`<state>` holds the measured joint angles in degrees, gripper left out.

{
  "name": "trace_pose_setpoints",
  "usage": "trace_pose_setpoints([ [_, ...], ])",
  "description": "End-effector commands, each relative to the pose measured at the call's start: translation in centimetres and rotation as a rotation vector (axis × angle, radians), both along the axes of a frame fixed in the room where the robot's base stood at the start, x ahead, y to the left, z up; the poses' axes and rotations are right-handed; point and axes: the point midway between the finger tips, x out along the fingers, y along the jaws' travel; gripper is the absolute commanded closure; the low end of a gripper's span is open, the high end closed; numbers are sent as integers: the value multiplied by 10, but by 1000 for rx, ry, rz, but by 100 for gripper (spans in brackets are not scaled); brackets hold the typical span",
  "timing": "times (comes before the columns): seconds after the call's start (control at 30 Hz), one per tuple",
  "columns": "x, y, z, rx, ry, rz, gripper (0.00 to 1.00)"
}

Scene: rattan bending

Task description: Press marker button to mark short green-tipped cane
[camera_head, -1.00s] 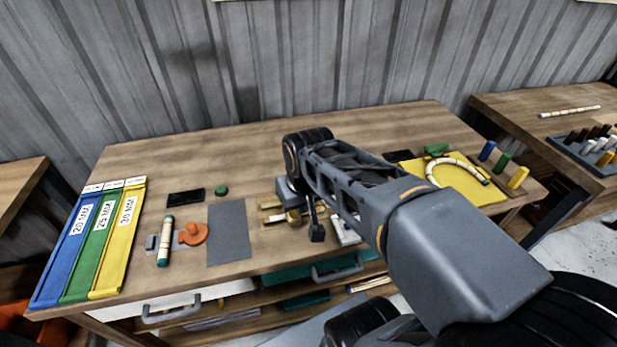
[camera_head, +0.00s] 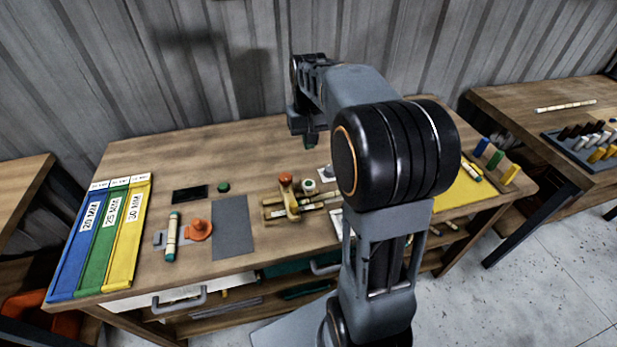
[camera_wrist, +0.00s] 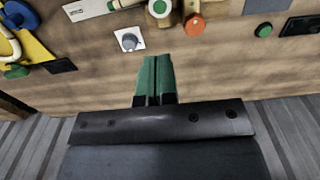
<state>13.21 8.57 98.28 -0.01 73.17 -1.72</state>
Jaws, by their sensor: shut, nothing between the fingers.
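A short pale cane with green tips (camera_head: 172,237) lies on a grey holder by an orange clamp (camera_head: 198,230), at the left of the bench. A brass-coloured jig with an orange-red button on top (camera_head: 285,178) stands mid-bench, and the button also shows in the wrist view (camera_wrist: 195,23). Beside it is a round white piece with a green centre (camera_head: 309,186). I cannot tell which button is the marker. My gripper (camera_wrist: 157,58) is shut and empty, with green fingers, above the rear of the bench behind the jig.
A grey dial on a white plate (camera_wrist: 130,39) is near my fingertips in the wrist view. A green button (camera_head: 223,187) and a black panel (camera_head: 189,194) sit left of the jig. A grey mat (camera_head: 232,228) lies in front. Blue, green and yellow trays fill the left end.

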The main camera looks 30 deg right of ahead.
Motion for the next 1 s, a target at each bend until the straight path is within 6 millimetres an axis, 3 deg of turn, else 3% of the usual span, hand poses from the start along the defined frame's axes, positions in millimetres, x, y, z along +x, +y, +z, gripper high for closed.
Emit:
trace_pose_setpoints([
  [0.17, 0, 0, -13, 1, 3, 0, 100],
  [0.7, -1, 0, -107, 1, 4, 0, 100],
  [1.0, 0, 0, -135, 0, 1, 0, 100],
])
